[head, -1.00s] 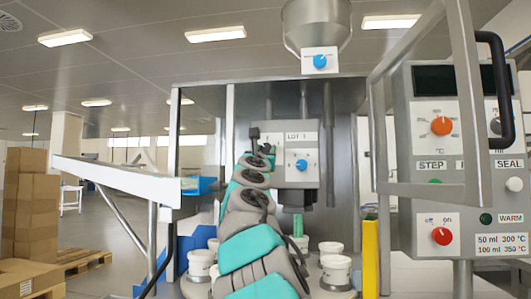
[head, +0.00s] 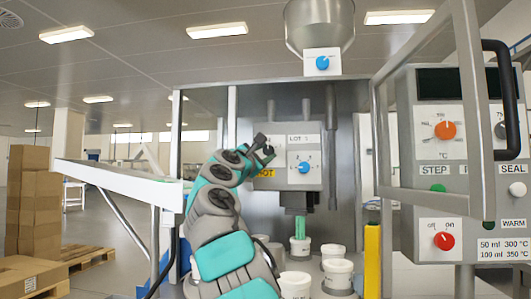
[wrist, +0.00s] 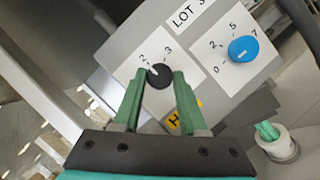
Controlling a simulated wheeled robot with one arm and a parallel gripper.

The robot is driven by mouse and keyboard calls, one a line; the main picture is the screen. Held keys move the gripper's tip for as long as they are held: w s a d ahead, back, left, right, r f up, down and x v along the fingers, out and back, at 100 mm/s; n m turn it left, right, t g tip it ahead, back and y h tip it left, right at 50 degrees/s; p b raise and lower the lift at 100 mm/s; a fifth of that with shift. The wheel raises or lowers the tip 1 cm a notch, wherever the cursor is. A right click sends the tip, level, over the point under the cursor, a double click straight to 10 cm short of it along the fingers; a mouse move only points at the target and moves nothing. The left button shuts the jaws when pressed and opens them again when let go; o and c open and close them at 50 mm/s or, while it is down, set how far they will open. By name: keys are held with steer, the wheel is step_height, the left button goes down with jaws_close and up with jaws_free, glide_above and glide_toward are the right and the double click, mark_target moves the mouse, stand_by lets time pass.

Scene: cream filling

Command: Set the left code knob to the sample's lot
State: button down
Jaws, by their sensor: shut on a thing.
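The black left code knob (wrist: 160,76) sits on a white dial plate on the grey machine head, with 2 and 3 readable above it. Its white mark points up and left, near the 2. My gripper (wrist: 159,78) has its green fingers on either side of the knob, gripping it. In the head view my gripper (head: 264,152) is at the left of the machine head and mostly covers that dial. A lot label (wrist: 188,15) above the dials appears to read LOT 3, cut by the picture edge.
A blue knob (wrist: 243,49) on its own dial is just right of the black one. A yellow hot sign (head: 265,173) is below. A grey frame (head: 385,130) and control panel stand at right.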

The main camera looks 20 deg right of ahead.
steer(key=shift+m, duration=0.3)
stand_by(0.4)
steer(key=shift+c, duration=2.2)
jaws_free()
steer(key=b+v, duration=0.2)
steer(key=v, duration=0.5)
steer(key=shift+s+a+b, duration=0.2)
steer(key=shift+a+b, duration=0.1)
steer(key=shift+f, duration=0.15)
